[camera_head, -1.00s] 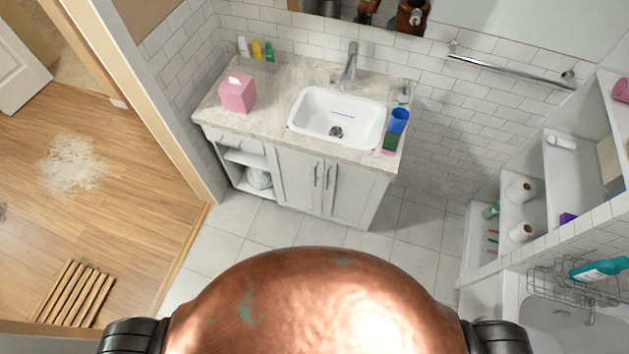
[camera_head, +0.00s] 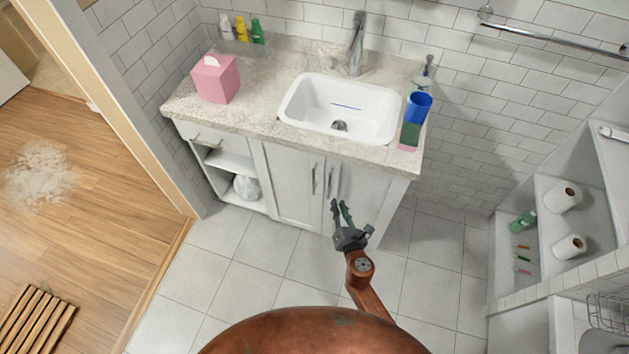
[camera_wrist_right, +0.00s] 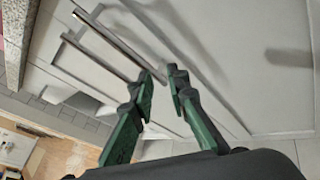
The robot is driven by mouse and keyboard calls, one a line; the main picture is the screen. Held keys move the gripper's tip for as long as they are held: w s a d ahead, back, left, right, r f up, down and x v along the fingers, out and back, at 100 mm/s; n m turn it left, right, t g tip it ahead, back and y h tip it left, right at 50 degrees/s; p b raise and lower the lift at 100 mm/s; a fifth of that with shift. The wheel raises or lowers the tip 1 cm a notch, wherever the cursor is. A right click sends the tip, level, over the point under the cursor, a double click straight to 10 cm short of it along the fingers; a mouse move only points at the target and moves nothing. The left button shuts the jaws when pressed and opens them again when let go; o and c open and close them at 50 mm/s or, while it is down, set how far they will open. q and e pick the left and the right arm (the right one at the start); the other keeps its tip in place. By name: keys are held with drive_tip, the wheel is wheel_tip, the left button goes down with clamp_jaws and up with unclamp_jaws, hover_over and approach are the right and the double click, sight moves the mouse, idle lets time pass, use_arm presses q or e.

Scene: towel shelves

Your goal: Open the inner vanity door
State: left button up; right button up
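The white vanity (camera_head: 286,208) stands under the sink counter with two shut doors side by side. The left door (camera_head: 290,185) and the right door (camera_head: 358,195) each have an upright metal bar handle near their shared middle seam. The left handle (camera_head: 314,180) and right handle (camera_head: 330,178) also show in the right wrist view as two slanting bars. My right gripper (camera_head: 338,204) is open in front of the right door, its fingertips near the lower end of the right handle. The right wrist view shows the green-and-black fingers (camera_wrist_right: 163,82) apart; contact is unclear. My left gripper is out of view.
An open shelf section (camera_head: 230,163) with a white item adjoins the doors at left. A pink tissue box (camera_head: 216,80) and blue cup (camera_head: 418,105) stand on the counter. The tiled floor (camera_head: 260,255) in front is clear. White shelves (camera_head: 535,240) stand at right.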

sight(314, 180)
use_arm(q)
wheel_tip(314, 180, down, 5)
drive_tip(key=b, duration=0.6)
use_arm(e)
drive_tip(key=w+a+r+n, duration=0.1)
drive_tip(key=w+a+n, duration=0.1)
drive_tip(key=a, duration=0.1)
drive_tip(key=w+a+r+n+t+y+b, duration=0.1)
drive_tip(key=w+a+r+n, duration=0.1)
drive_tip(key=w, duration=0.1)
drive_tip(key=w+a+r+n+t+y, duration=0.1)
drive_tip(key=w+a+n, duration=0.1)
drive_tip(key=a, duration=0.1)
drive_tip(key=shift+w+a+r+n, duration=0.3)
drive_tip(key=shift+w+a+r, duration=0.05)
drive_tip(key=shift+w+r, duration=0.05)
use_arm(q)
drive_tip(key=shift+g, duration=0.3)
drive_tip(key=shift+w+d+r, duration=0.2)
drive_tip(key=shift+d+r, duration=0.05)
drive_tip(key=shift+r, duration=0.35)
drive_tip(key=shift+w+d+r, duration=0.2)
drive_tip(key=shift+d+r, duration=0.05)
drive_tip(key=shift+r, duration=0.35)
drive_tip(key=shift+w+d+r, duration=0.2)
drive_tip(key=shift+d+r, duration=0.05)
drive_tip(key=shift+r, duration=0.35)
use_arm(e)
drive_tip(key=shift+w+a, duration=0.1)
drive_tip(key=shift+w, duration=0.3)
